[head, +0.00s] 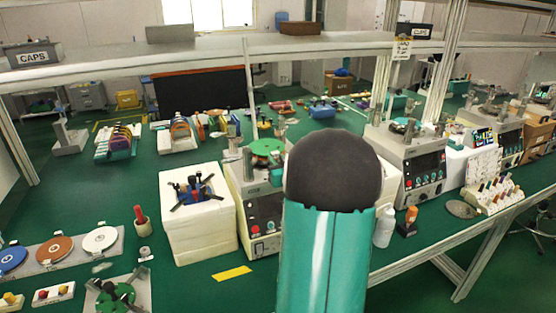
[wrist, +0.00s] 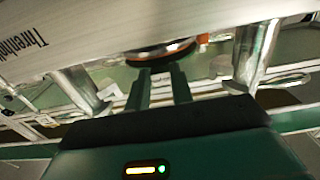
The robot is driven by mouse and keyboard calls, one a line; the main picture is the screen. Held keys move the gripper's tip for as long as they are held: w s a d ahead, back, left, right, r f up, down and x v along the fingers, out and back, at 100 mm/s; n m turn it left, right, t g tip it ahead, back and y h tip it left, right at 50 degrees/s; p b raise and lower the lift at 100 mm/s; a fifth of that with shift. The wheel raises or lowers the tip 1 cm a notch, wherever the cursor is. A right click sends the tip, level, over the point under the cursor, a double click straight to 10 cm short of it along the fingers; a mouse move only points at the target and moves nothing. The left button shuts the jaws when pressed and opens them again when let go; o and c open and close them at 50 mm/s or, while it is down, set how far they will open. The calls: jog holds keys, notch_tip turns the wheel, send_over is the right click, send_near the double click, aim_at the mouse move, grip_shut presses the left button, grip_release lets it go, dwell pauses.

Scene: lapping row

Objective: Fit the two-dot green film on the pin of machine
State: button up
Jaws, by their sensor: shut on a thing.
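In the head view a green disc (head: 267,147) lies level at the top of the middle machine (head: 262,212); no dots are readable on it. My teal arm link stands in front and hides the machine's right part and my gripper. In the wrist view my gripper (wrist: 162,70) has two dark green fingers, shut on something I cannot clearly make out. A dark round thing with an orange rim (wrist: 160,52) shows right at the fingertips. I cannot tell whether it is held or lies beyond. The machine's pin is not distinguishable.
Metal posts (wrist: 252,55) stand on either side of the fingers in the wrist view. A white block with a black-armed fixture (head: 196,225) stands left of the machine. Blue, brown and white discs lie on a strip (head: 78,247) at lower left. A white bottle (head: 384,228) stands right.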

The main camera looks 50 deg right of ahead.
jog(key=shift+f, duration=0.45)
jog(key=o, duration=1)
jog(key=shift+o, duration=0.2)
jog(key=v, duration=1.4)
jog(key=shift+w, duration=0.15)
